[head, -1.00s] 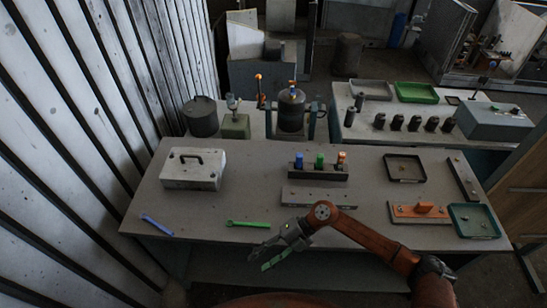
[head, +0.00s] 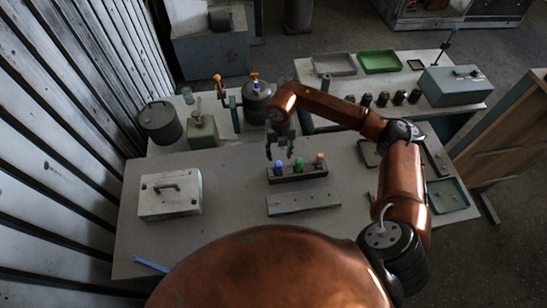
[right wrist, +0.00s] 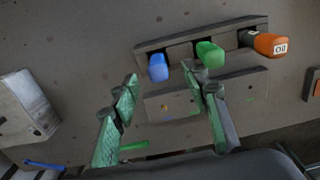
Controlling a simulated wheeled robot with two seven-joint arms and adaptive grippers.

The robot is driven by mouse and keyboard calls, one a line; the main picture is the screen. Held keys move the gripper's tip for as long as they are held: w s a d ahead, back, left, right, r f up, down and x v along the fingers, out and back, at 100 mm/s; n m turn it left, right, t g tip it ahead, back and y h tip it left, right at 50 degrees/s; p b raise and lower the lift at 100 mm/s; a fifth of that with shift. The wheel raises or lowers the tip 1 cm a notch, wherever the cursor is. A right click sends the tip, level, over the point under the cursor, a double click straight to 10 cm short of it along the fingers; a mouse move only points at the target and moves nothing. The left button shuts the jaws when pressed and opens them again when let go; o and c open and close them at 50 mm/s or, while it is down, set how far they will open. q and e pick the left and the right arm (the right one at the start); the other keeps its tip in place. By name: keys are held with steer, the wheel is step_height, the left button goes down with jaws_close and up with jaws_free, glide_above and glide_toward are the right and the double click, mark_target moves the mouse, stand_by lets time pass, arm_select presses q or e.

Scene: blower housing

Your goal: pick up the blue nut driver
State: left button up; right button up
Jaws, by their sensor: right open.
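The blue nut driver (head: 278,168) stands at the left end of a dark rack (head: 298,177), handle up. The green driver (head: 299,164) is in the middle and the orange one (head: 319,159) at the right. My right gripper (head: 280,150) is open and empty above the rack's left part. In the right wrist view the blue handle (right wrist: 158,67) lies between the lines of the spread fingers (right wrist: 161,80), beyond the tips. The green handle (right wrist: 210,53) is close to the right fingertip. The blue driver's shaft is hidden. My left gripper is not in view.
A grey plate (head: 303,203) lies in front of the rack. A white case (head: 170,193) stands to the left, with a blue wrench (head: 150,265) at the table's front left. A green tray (head: 447,195) is at the right. Canisters stand behind.

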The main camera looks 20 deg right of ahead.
mark_target(278, 163)
steer(key=shift+s+f, duration=0.65)
steer(key=shift+f, duration=0.1)
steer(key=shift+f+p, duration=0.25)
steer(key=shift+p, duration=0.05)
steer(key=f, duration=0.1)
steer(key=f+p, duration=0.1)
steer(key=f, duration=0.1)
steer(key=f+p, duration=0.1)
steer(key=shift+w+a+f, duration=0.3)
steer(key=shift+a, duration=0.05)
steer(key=shift+s+f, duration=0.1)
steer(key=shift+f, duration=0.2)
steer(key=shift+c, duration=1.4)
steer(key=c, duration=0.3)
jaws_close()
